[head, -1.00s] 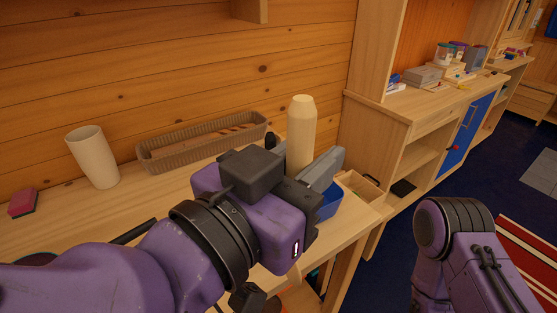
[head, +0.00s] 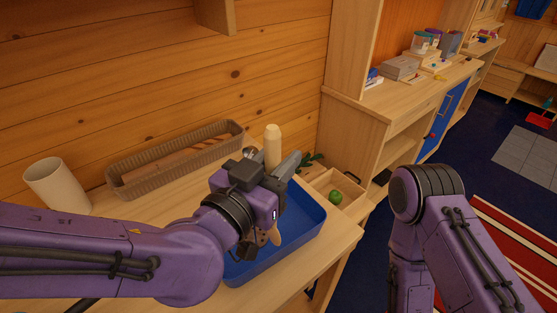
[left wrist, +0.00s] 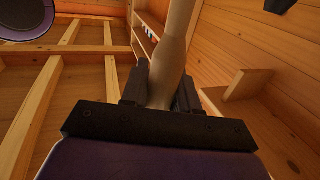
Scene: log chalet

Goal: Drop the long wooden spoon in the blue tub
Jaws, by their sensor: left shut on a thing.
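My left gripper (head: 284,172) is shut on the long wooden spoon (head: 273,146), a pale wooden thing held nearly upright. Its thick end stands above the gripper, and a wooden part shows below it; the middle is hidden by the gripper. In the left wrist view the spoon (left wrist: 172,62) rises from between the fingers. The blue tub (head: 290,252) stands on the worktop right under the gripper, partly hidden by it. The spoon's lower end is over or inside the tub; I cannot tell whether it touches. My right arm shows at the right, its gripper out of view.
A long brown basket (head: 120,188) lies along the wall, with a beige cup (head: 56,186) left of it. Right of the tub is a wooden box (head: 350,184) with a green thing (head: 336,196). A wooden cabinet (head: 352,115) stands beyond.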

